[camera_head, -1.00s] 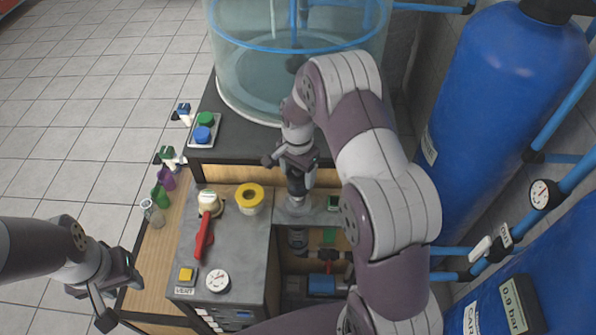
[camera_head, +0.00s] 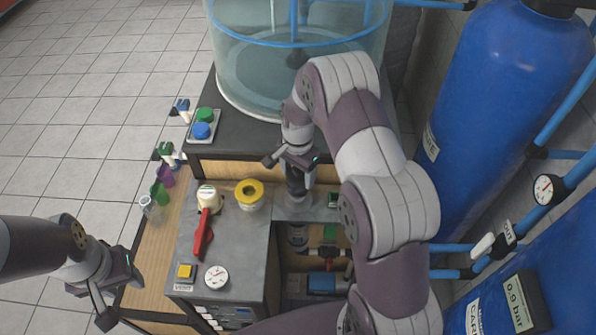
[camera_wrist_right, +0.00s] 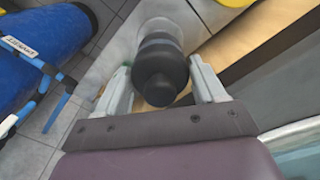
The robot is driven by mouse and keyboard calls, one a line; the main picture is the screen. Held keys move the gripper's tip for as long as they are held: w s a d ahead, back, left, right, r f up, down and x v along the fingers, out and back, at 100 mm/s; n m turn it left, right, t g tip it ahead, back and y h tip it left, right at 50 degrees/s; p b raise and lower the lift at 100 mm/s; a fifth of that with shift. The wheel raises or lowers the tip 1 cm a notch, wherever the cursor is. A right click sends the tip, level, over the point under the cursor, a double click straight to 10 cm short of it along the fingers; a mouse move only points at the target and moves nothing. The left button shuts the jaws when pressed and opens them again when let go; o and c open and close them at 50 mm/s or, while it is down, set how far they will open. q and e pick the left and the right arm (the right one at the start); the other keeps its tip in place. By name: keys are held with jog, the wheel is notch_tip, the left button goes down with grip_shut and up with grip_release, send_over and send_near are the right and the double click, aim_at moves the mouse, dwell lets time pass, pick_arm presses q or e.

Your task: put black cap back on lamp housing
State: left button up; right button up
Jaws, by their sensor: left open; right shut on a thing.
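My right gripper (camera_head: 296,168) points down over the grey shelf beside the bench and is shut on the black cap (camera_head: 296,187). In the right wrist view the rounded black cap (camera_wrist_right: 160,72) sits between the two fingers of the right gripper (camera_wrist_right: 162,88). A pale grey cylinder, seemingly the lamp housing (camera_wrist_right: 160,28), lies in line beyond the cap. I cannot tell whether the cap is fully seated on it. My left gripper (camera_head: 118,299) is open and empty, left of the bench's front corner.
The grey bench (camera_head: 239,248) carries a red-handled valve (camera_head: 203,232), a yellow-ringed jar (camera_head: 250,195), a yellow button (camera_head: 185,272) and a gauge (camera_head: 216,277). A clear tank (camera_head: 300,70) stands behind. Blue cylinders (camera_head: 505,120) stand right. Floor at left is free.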

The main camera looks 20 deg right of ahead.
jog(key=shift+f+b, duration=0.4)
jog(key=shift+f, duration=0.35)
jog(key=shift+f, duration=0.15)
dwell(0.3)
jog(key=shift+f+b, duration=0.55)
jog(key=shift+f, duration=0.2)
jog(key=shift+f, duration=0.1)
jog(key=shift+f, duration=0.25)
jog(key=o, duration=1.1)
